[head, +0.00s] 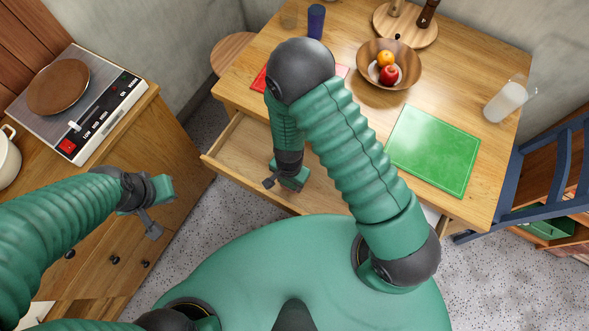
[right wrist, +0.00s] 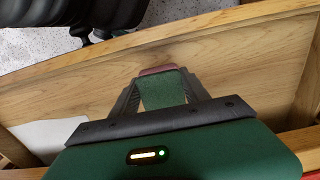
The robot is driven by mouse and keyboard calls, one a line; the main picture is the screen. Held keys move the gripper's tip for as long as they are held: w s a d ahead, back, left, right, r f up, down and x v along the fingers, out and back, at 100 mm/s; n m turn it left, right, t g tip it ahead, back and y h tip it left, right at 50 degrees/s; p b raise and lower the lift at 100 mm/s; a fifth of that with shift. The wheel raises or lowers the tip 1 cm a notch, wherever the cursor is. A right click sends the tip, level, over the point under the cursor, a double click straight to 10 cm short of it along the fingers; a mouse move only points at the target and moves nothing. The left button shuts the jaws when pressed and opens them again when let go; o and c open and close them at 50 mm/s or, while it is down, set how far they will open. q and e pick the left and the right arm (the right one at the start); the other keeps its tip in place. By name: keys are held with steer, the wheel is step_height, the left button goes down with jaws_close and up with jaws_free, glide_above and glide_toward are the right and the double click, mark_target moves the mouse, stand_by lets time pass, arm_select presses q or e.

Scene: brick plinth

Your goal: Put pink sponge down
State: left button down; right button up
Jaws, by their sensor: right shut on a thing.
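My right gripper (head: 287,180) is over the open table drawer (head: 240,150), its arm reaching across from the right. In the right wrist view its fingers (right wrist: 160,80) are shut on the pink sponge (right wrist: 157,70). Only a narrow pinkish edge of the sponge shows at the fingertips, in front of the drawer's wooden interior (right wrist: 230,75). I cannot tell whether the sponge touches the drawer. The head view hides the sponge. My left gripper (head: 160,207) hangs in front of the cabinet at the left, apart from the drawer; its jaw opening is unclear.
On the table (head: 345,110) are a green board (head: 433,150), a fruit bowl (head: 372,80), a blue cup (head: 316,20), a white jug (head: 506,101) and a red item (head: 260,80) partly behind my arm. A blue chair (head: 535,185) stands right; a hob (head: 100,95) is left.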

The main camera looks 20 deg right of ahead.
step_height(320, 180, down, 4)
steer(key=shift+f+b, duration=0.25)
steer(key=shift+b, duration=0.05)
steer(key=shift+a, duration=0.1)
steer(key=shift+f, duration=0.2)
steer(key=o, duration=1.2)
steer(key=shift+r, duration=0.15)
